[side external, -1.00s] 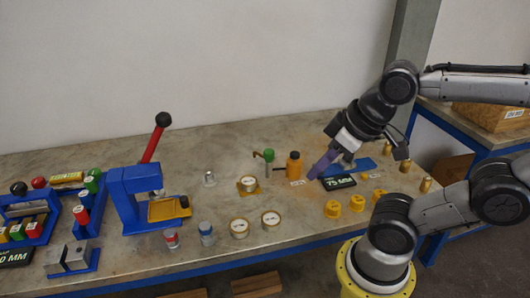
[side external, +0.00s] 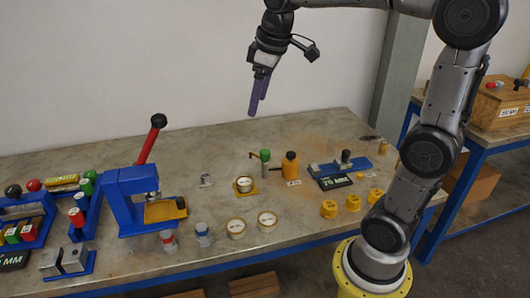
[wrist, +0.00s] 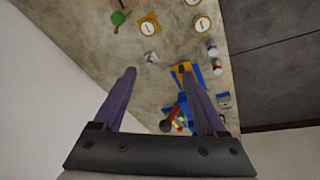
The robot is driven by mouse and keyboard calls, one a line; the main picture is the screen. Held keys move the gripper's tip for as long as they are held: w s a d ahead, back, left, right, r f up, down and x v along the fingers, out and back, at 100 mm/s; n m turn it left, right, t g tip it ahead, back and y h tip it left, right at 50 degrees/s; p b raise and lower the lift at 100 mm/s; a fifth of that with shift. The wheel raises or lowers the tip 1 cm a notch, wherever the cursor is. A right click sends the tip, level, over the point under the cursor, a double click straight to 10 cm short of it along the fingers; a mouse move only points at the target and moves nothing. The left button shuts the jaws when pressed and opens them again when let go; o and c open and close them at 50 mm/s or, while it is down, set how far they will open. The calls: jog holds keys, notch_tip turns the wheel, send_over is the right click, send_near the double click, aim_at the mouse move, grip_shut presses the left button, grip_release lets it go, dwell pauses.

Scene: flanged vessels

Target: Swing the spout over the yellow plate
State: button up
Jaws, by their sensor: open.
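The spout (side external: 254,155) is a short dark arm at the top of a thin stand with a green knob (side external: 264,155). It points left from the stand; in the wrist view the green knob (wrist: 117,18) is at the top. The yellow plate (side external: 254,193) lies on the table, left of and nearer than the stand, with a round pale tin (side external: 244,184) on it. The plate's edge also shows in the wrist view (wrist: 153,31). I cannot tell exactly what lies under the spout tip. My gripper (side external: 255,112), with purple fingers, is open and empty, high above the table behind the stand.
An orange bottle (side external: 290,166) stands close right of the spout stand. Two round tins (side external: 267,221) and several yellow caps (side external: 329,208) are nearer the front edge. A blue press (side external: 130,205) with a red lever stands left. The back table is clear.

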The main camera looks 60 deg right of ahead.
jog(key=w+d+f+m+g, duration=0.1)
jog(key=w+d+f+g, duration=0.1)
jog(key=w+d+f, duration=0.45)
jog(key=m+g, duration=0.1)
jog(key=m, duration=0.1)
send_near(265, 151)
jog(key=shift+y, duration=0.4)
jog(key=f, duration=1)
jog(key=shift+w+d+f, duration=0.1)
jog(key=shift+d+f, duration=0.05)
jog(key=shift+d, duration=0.15)
grip_shut()
